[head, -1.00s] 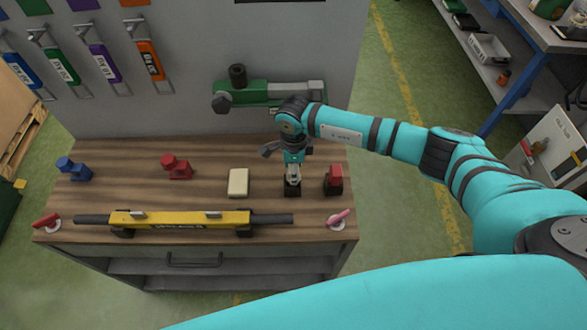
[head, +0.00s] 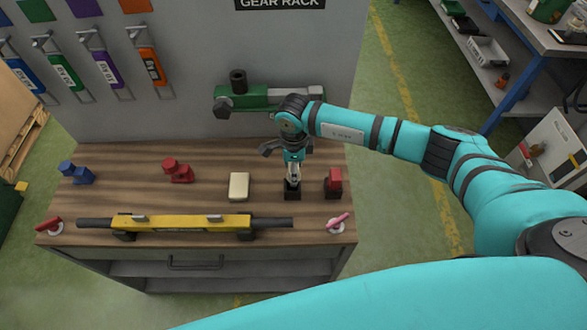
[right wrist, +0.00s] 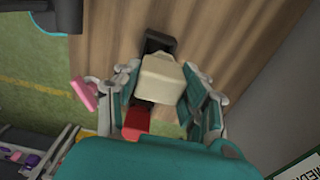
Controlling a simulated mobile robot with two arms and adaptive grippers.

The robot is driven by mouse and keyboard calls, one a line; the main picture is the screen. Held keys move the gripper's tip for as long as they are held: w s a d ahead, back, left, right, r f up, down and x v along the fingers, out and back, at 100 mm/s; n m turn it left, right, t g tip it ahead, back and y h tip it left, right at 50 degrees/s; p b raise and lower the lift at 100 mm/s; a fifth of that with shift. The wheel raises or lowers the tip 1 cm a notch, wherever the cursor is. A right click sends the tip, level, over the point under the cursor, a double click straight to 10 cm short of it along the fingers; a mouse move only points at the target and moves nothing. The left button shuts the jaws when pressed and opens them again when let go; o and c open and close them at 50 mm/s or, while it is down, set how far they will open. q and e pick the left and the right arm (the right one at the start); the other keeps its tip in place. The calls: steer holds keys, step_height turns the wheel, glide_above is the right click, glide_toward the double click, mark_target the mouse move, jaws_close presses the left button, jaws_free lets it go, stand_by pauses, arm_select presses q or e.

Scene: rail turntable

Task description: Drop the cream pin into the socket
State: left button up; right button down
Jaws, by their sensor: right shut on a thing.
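My right gripper (head: 293,176) is pointing down at the dark block with the socket (head: 292,194), near the right end of the bench. In the right wrist view my right gripper (right wrist: 166,100) is shut on the cream pin (right wrist: 162,78), whose broad, blocky end faces the camera. The dark block (right wrist: 160,42) shows just beyond the pin. The socket's opening is hidden by the pin and fingers, so I cannot tell how deep the pin sits. In the head view only a small pale part shows between the fingers. My left gripper is not in view.
A red-and-black block (head: 333,182) stands close right of the socket block, a cream slab (head: 239,186) to its left. A yellow bar (head: 180,223) lies along the front, with a pink-handled piece (head: 338,220) at its right. A green fixture (head: 262,97) is on the back panel.

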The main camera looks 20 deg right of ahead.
steer(key=shift+r+p, duration=1.05)
steer(key=shift+r, duration=1.1)
steer(key=shift+r+p, duration=1.35)
steer(key=shift+r, duration=1.15)
